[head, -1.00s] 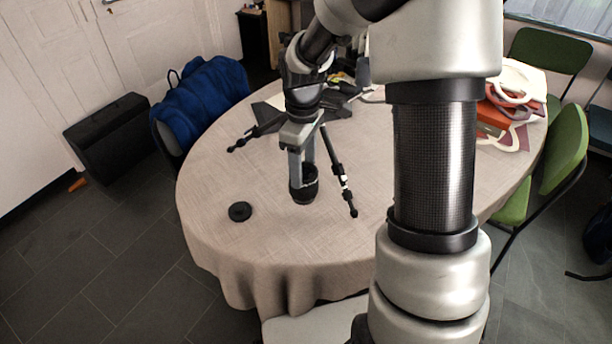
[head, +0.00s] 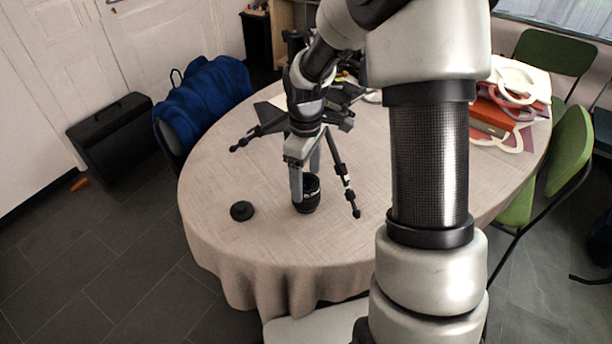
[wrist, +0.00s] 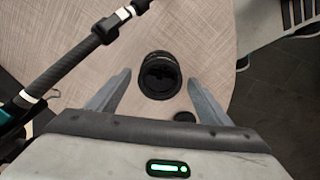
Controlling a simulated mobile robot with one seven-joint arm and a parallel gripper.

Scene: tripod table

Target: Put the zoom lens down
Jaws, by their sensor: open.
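The zoom lens (head: 309,199) is a short black cylinder standing upright on the cloth-covered table (head: 225,180), near its front. In the wrist view the lens (wrist: 160,76) is seen from above, with its dark open end up. My gripper (head: 306,190) is directly above and around it in the head view, its fingers partly hiding it. In the wrist view my gripper (wrist: 157,92) has its two fingers spread, with a visible gap on both sides of the lens.
A black tripod (head: 341,170) lies on the table, one leg close right of the lens. A small black round cap (head: 241,211) lies to the left. Bags and an orange item (head: 495,118) are at the back right. Cloth is clear at left.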

